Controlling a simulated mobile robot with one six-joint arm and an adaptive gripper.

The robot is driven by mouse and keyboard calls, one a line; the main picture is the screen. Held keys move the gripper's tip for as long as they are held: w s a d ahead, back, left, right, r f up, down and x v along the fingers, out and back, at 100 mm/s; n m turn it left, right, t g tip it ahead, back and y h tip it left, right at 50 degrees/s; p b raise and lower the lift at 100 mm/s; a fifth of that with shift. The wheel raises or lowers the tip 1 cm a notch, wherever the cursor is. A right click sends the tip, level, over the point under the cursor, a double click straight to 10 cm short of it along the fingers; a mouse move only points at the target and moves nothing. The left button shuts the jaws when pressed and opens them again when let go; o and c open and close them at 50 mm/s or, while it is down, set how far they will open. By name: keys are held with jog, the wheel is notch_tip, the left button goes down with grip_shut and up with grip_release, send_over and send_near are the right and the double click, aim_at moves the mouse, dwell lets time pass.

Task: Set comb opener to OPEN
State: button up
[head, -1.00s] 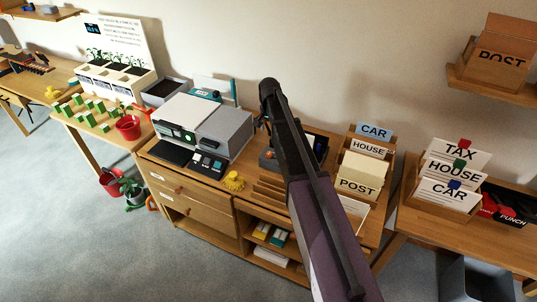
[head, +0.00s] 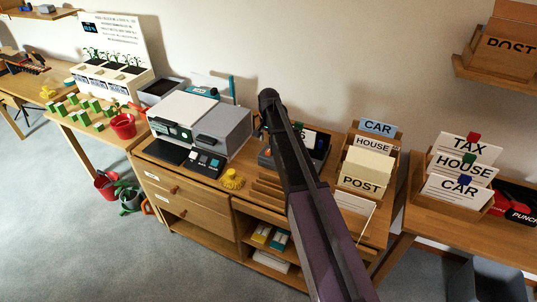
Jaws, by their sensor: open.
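No part is legibly marked as the comb opener, and I cannot tell its setting. A grey desktop machine (head: 222,132) with a dark handle stands on the wooden cabinet, beside a white-topped machine (head: 183,112). A small control panel (head: 205,163) with buttons is in front of the grey one. A teal device (head: 203,90) and an upright teal lever (head: 231,87) show behind them. A dark device behind my arm is partly hidden. My arm crosses the middle of the head view, its bend right of the grey machine. My gripper is not clearly visible.
A yellow duck-like item (head: 232,180) sits at the cabinet's front edge. Card holders (head: 362,165) stand right of my arm, with another card box (head: 456,180) on the right table. A red pot (head: 123,127) stands on the left table. Grey floor (head: 60,230) is clear at front left.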

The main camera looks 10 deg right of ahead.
aim_at(269, 151)
jog(key=shift+f+b, duration=2.45)
jog(key=shift+f, duration=0.35)
grip_shut()
